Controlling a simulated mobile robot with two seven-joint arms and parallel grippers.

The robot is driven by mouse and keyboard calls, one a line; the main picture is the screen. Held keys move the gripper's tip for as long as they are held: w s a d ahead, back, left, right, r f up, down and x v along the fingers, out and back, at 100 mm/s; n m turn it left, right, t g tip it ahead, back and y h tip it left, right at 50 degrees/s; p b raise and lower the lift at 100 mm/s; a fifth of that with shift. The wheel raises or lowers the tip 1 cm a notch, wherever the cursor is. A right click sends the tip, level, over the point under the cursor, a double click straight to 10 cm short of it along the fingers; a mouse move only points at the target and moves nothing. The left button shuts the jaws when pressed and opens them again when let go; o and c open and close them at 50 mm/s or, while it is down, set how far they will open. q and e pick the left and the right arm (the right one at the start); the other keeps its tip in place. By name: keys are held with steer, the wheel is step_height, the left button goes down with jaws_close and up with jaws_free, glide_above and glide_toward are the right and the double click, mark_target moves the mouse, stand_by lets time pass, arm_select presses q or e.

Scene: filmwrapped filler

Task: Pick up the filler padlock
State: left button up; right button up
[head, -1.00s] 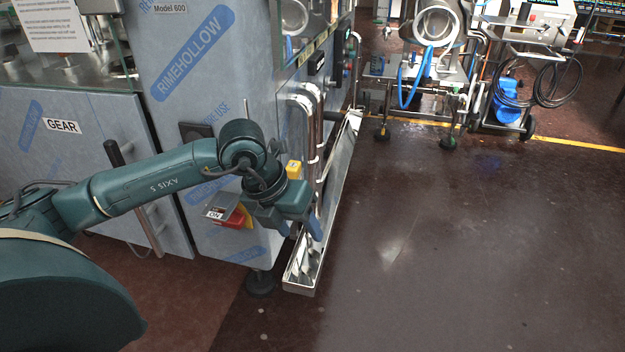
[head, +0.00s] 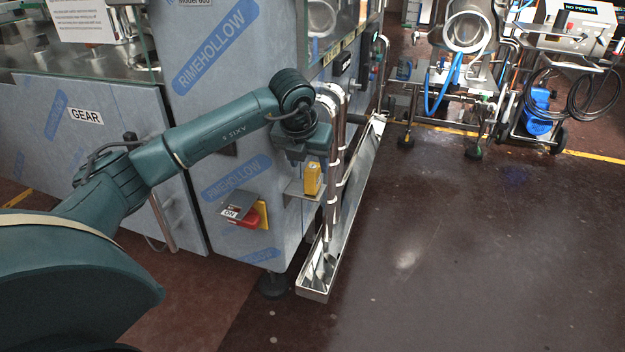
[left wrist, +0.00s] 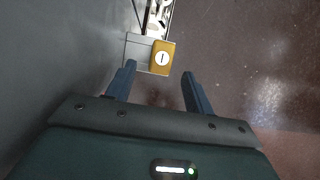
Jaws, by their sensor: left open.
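The padlock is a yellow block (head: 313,178) standing on a small grey metal shelf (head: 294,191) on the filler's side. In the left wrist view the padlock (left wrist: 162,57) shows a white disc with a dark slot. It lies just beyond my left gripper's fingertips, roughly between their lines, and nothing grips it. My left gripper (left wrist: 157,82) is open and empty. My right gripper is not in view.
A red and yellow switch (head: 246,217) with an ON label sits under a small hood to the left of the shelf. Vertical steel pipes (head: 338,160) stand close to the right of the padlock. A long steel trough (head: 318,282) runs below.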

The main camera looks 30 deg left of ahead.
mark_target(312, 167)
arm_select(q)
steer(key=shift+w, duration=0.35)
steer(key=x, duration=0.5)
steer(key=shift+a+b, duration=0.1)
steer(key=shift+b, duration=0.3)
steer(key=shift+c, duration=0.4)
jaws_close()
